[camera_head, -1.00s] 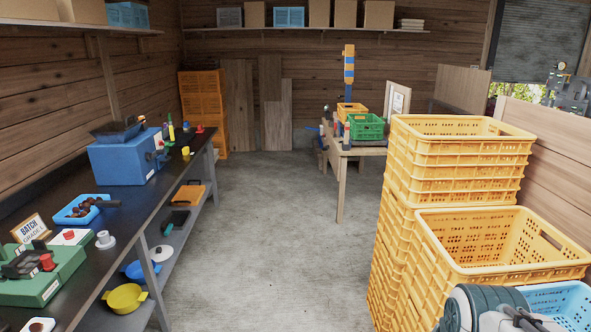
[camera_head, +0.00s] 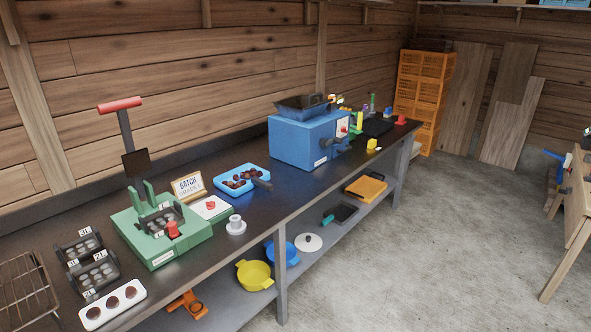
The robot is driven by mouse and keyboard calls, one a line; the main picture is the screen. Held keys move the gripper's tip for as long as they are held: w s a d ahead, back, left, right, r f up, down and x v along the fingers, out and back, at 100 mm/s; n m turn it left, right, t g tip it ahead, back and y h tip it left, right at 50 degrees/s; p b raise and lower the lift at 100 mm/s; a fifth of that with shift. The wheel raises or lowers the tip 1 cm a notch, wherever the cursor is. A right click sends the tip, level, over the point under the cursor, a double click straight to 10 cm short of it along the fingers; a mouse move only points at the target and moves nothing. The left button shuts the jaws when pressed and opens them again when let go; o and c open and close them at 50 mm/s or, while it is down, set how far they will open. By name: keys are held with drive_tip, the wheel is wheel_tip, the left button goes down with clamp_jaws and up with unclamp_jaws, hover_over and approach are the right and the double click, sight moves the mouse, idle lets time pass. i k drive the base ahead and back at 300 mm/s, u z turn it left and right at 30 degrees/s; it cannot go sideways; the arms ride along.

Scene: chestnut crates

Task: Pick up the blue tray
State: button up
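The blue tray (camera_head: 222,183) sits on the dark workbench, left of the middle of the view. It is shallow and holds several brown chestnuts and a dark-handled scoop (camera_head: 262,184) whose handle sticks out over its right side. The tray stands between a "BATCH GRADE" sign (camera_head: 188,186) and a blue machine (camera_head: 308,138). My gripper is not in view.
The workbench (camera_head: 330,186) runs along the wall. Pans lie on the lower shelf. Concrete floor (camera_head: 430,235) is clear at right.

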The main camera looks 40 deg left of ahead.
sight(236, 182)
drive_tip(key=u, duration=0.6)
drive_tip(key=i, duration=1.45)
drive_tip(key=u, duration=1.65)
drive_tip(key=i, duration=1.55)
drive_tip(key=u, duration=0.6)
